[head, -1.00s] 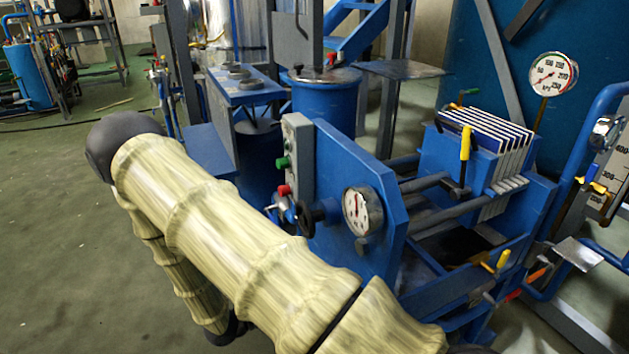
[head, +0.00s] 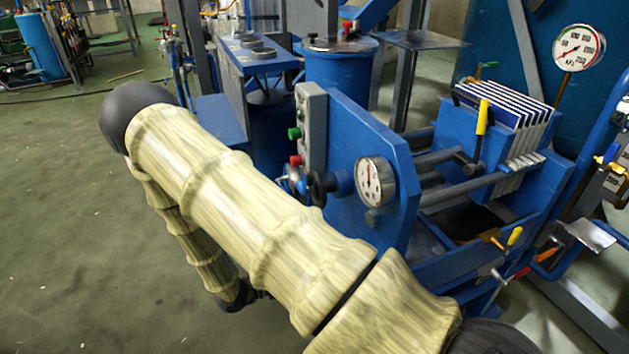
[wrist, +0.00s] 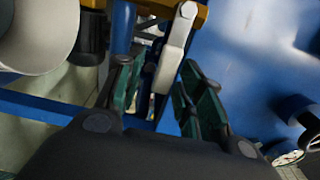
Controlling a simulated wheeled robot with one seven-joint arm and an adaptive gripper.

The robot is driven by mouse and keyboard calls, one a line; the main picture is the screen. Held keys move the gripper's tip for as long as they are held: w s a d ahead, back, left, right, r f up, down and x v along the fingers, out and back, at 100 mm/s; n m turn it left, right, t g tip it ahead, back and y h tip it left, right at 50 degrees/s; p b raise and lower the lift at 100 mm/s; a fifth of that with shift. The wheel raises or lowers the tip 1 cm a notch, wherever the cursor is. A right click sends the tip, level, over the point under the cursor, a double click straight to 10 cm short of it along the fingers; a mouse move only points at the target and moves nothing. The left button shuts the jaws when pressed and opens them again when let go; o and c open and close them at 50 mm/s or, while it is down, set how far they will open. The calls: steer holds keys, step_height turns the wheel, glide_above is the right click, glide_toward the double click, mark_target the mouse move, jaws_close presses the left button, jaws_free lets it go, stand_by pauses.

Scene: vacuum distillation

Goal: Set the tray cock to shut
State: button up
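I cannot tell for sure which handle is the tray cock. In the head view a yellow-handled lever (head: 507,239) and an orange-red handle (head: 530,262) sit low at the press's front right. My gripper (wrist: 158,72) shows in the wrist view with its two green-padded fingers apart. A pale grey lever-like bar (wrist: 172,62) hangs from an orange-yellow part (wrist: 190,14) at or between the fingertips; contact is unclear. In the head view my bent arm hides most of the gripper's surroundings.
The blue filter press carries a dial gauge (head: 375,182), a black handwheel (head: 318,187) and an upright yellow lever (head: 482,117). A metal plate (head: 588,235) juts out at right. A pale round part (wrist: 35,35) is close at the wrist view's left. Green floor is open at left.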

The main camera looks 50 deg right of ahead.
steer(key=v, duration=1.2)
steer(key=shift+d, duration=0.15)
stand_by(0.4)
